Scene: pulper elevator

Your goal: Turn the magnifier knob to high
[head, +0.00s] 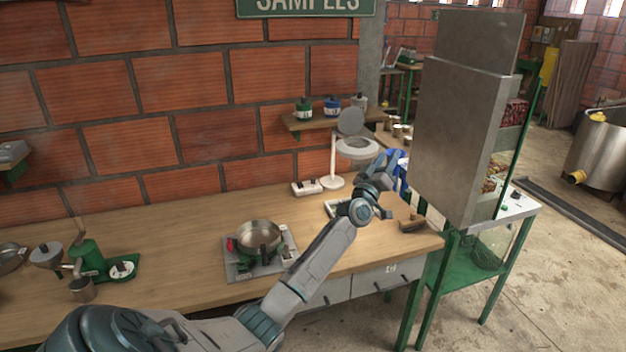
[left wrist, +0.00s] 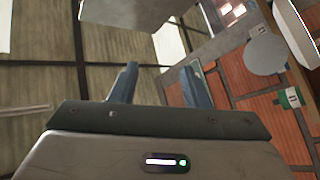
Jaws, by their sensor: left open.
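The magnifier (head: 358,148) is a white ring head on a thin white stand, with a round grey lid raised beside the ring. Its round base stands on the wooden workbench near the brick wall. A small white box (head: 306,187) lies just left of the base; I cannot make out the knob or its setting. My left gripper (head: 384,163) is raised just right of the ring in the head view. Its two fingers are apart and empty in the left wrist view (left wrist: 158,84). There, part of the white ring (left wrist: 298,32) and the grey lid (left wrist: 265,54) show at upper right. My right gripper is out of view.
A metal pan (head: 259,236) on a scale, a green hand grinder (head: 88,256) and a wooden-handled brush (head: 412,223) are on the bench (head: 180,235). A tall grey metal panel (head: 458,135) stands close right of my left gripper. A wall shelf (head: 318,121) holds jars.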

